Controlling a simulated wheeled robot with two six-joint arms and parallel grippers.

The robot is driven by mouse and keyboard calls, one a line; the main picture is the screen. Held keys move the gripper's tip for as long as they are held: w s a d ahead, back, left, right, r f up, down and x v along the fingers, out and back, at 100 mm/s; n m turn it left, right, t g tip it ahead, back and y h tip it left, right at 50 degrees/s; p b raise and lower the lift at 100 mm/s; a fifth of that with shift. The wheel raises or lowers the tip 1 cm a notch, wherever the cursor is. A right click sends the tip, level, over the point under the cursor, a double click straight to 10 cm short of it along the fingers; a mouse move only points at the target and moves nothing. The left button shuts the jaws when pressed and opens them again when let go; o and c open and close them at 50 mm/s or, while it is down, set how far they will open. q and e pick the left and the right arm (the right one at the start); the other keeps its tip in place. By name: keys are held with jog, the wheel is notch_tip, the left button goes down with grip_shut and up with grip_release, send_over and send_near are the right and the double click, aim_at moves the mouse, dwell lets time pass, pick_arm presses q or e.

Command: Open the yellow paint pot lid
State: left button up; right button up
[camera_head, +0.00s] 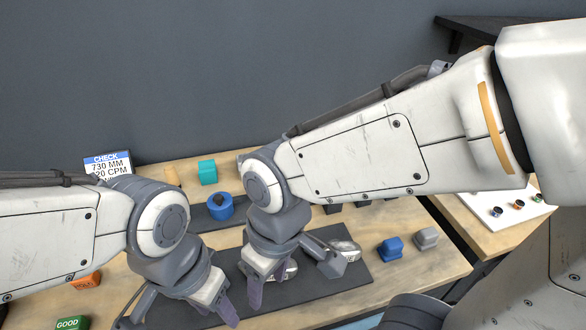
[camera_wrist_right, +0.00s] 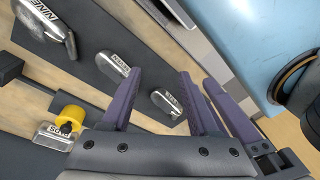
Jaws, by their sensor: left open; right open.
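A small round yellow thing (camera_wrist_right: 70,118) shows at the lower left of the right wrist view, against a silver block with lettering. It may be the yellow paint pot; its lid cannot be made out. I find no yellow pot in the head view, where my arms cover part of the bench. My right gripper (camera_head: 292,282) is open, low over the dark mat, near silver club heads; its fingers also show in the right wrist view (camera_wrist_right: 155,88). My left gripper (camera_head: 182,318) is open and empty at the near left, close beside the right one.
Silver club heads (camera_head: 345,249) lie on the dark mat (camera_head: 335,283). A blue pot with a black knob (camera_head: 219,208) and a teal block (camera_head: 208,172) stand behind. Blue (camera_head: 390,250) and grey (camera_head: 426,238) blocks sit right. An orange block (camera_head: 87,281) and a green GOOD block (camera_head: 72,323) are left.

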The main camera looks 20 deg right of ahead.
jog(key=w+r+t+y+p, duration=0.15)
jog(key=w+r+p, duration=0.25)
jog(key=w, duration=1.1)
jog(key=w+d+n+t+p, duration=0.1)
jog(key=w+d+t+p, duration=0.1)
jog(key=w+d, duration=0.7)
jog(key=x, duration=0.5)
jog(key=a+x, duration=0.1)
jog(key=x, duration=0.4)
jog(key=shift+w+a+r, duration=0.15)
jog(key=shift+r, duration=0.1)
jog(key=shift+w+a+f, duration=0.15)
jog(key=shift+w+f, duration=0.05)
jog(key=shift+f, duration=0.3)
grip_shut()
